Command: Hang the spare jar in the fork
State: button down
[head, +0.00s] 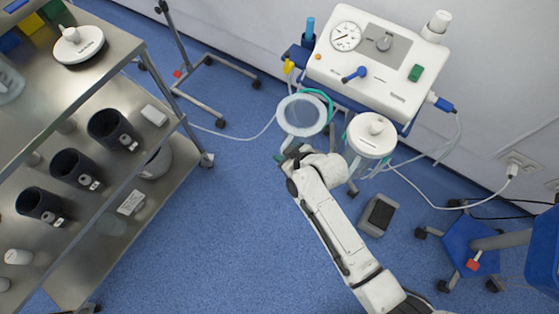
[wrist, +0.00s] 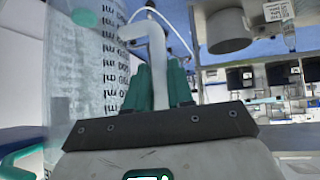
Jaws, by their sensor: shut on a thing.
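The spare jar, a clear open-topped jar with a pale rim (head: 302,115), is at the left front of the suction unit (head: 370,55). Its clear wall with black scale marks fills the left of the wrist view (wrist: 88,75). My gripper (head: 287,153) is at the jar's near side in the head view. In the wrist view its green fingers (wrist: 160,88) are shut on a white bracket (wrist: 157,60) beside the jar wall. The fork cannot be made out, so I cannot tell whether the jar touches it.
A white-lidded jar (head: 371,136) hangs just right of the spare jar. A green hose (head: 327,98) curves close behind the spare jar's rim. A steel shelf cart (head: 110,160) stands left. A foot pedal (head: 377,215) lies right of my arm. The blue floor between cart and arm is mostly clear.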

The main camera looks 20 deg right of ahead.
aim_at(293, 143)
jog(key=shift+w+d+f+b, duration=0.1)
jog(key=shift+w+d+b, duration=0.3)
jog(key=shift+w+d, duration=0.25)
jog(key=shift+w+d+b, duration=0.35)
jog(key=shift+w+d, duration=0.15)
jog(key=shift+d, duration=0.4)
jog(key=shift+w+d+f+b, duration=0.1)
jog(key=shift+w+d+b, duration=0.3)
jog(key=shift+w+d, duration=0.25)
jog(key=shift+d+f+b, duration=0.15)
jog(key=shift+f+b, duration=0.35)
jog(key=shift+f, duration=0.15)
jog(key=c, duration=0.9)
grip_release()
jog(key=shift+s, duration=0.1)
jog(key=p+v, duration=0.2)
jog(key=v, duration=0.8)
jog(key=shift+s+r, duration=0.25)
jog(key=shift+r, duration=0.05)
jog(key=shift+d, duration=0.1)
